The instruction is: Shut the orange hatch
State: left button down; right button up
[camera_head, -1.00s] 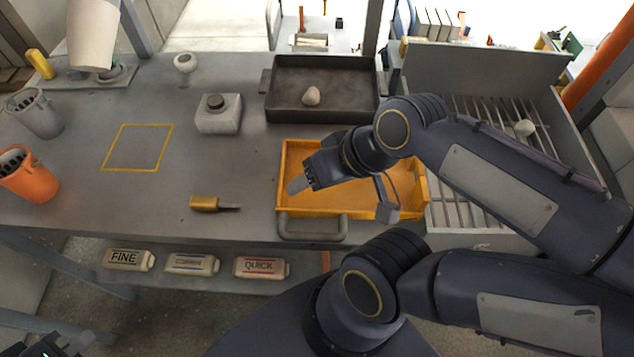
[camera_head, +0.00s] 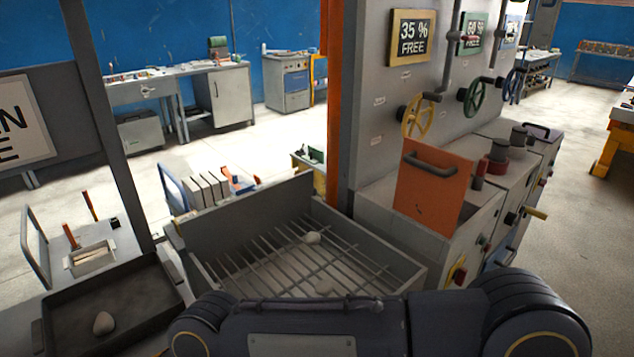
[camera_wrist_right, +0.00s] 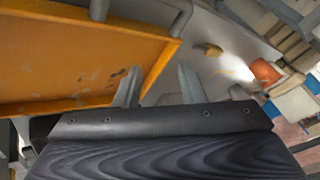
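The orange hatch (camera_head: 432,187) stands raised, tilted slightly back, on top of a grey cabinet in the head view. A dark bar handle (camera_head: 431,165) is near its upper edge. My right arm crosses the bottom of the head view, and its gripper is outside that view. In the right wrist view my right gripper (camera_wrist_right: 160,88) has its two fingers apart with nothing held between them. The wall of a yellow-orange tray (camera_wrist_right: 75,55) appears between and beyond the fingers; I cannot tell if they touch it. My left gripper is in neither current view.
A grey bin with a slatted rack (camera_head: 225,230) holds a pale lump (camera_head: 312,238) left of the cabinet. A dark tray (camera_head: 140,285) is at lower left. Yellow (camera_head: 418,115) and green (camera_head: 474,96) valve wheels are on the panel behind the hatch. Open floor lies at right.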

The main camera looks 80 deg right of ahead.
aim_at(432, 184)
jog(key=k+z, duration=0.15)
jog(key=z, duration=3.15)
